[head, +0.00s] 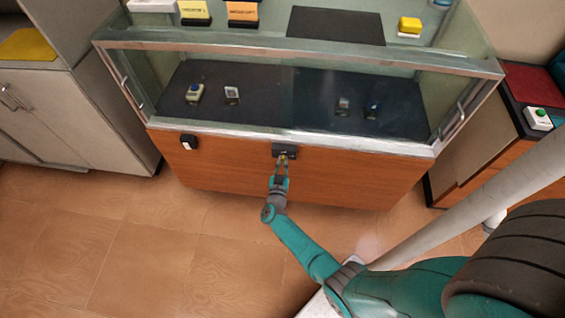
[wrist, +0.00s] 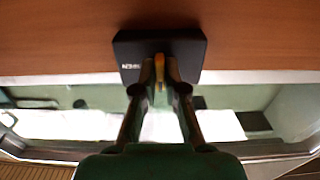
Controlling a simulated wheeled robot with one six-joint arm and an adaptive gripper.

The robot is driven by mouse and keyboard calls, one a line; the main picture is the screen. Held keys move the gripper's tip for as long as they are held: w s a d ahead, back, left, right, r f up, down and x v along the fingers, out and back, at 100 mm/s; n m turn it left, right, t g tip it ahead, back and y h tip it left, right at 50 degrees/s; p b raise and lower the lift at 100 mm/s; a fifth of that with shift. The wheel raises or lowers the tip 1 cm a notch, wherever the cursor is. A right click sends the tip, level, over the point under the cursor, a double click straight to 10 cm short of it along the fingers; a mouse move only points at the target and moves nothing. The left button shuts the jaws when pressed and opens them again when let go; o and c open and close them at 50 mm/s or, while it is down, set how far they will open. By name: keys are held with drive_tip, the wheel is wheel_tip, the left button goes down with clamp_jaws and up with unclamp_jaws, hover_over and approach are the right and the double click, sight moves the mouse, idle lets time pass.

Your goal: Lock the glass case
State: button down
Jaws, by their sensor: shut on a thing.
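The glass case (head: 240,64) has a metal frame, glass panes and a wooden lower front. A small black lock box (head: 290,147) sits on that front, just below the metal edge, and also shows in the wrist view (wrist: 190,48). My gripper (head: 283,163) is at the lock box, shut on a small yellow key-like piece (wrist: 159,72) between its fingertips. The piece points at the lock box; whether its tip is inside is hidden by the fingers. The case's glass front looks closed.
Small devices stand on dark mats inside the case. A second black box (head: 188,142) is on the front's left. A grey cabinet (head: 85,115) stands left, and a stand with a green-button device (head: 538,118) right. The tiled floor in front is clear.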

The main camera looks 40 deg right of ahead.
drive_tip(key=c, duration=1.2)
unclamp_jaws()
drive_tip(key=shift+c, duration=0.2)
drive_tip(key=v, duration=1.2)
drive_tip(key=shift+s, duration=0.1)
drive_tip(key=shift+s, duration=0.1)
drive_tip(key=s+a+r+n+t+y, duration=0.1)
drive_tip(key=s+a+r+n+y, duration=0.2)
drive_tip(key=s+r, duration=0.7)
drive_tip(key=s+a+r+n+t+y, duration=0.1)
drive_tip(key=s+a+r+n+y, duration=0.2)
drive_tip(key=s+a+r+y, duration=0.3)
drive_tip(key=s+a+r+n+t+y, duration=0.1)
drive_tip(key=s+a+r+n+y, duration=0.3)
drive_tip(key=s+r, duration=1)
drive_tip(key=shift+s+a+t+y, duration=0.4)
drive_tip(key=shift+s+a+y, duration=0.25)
drive_tip(key=shift+s, duration=0.45)
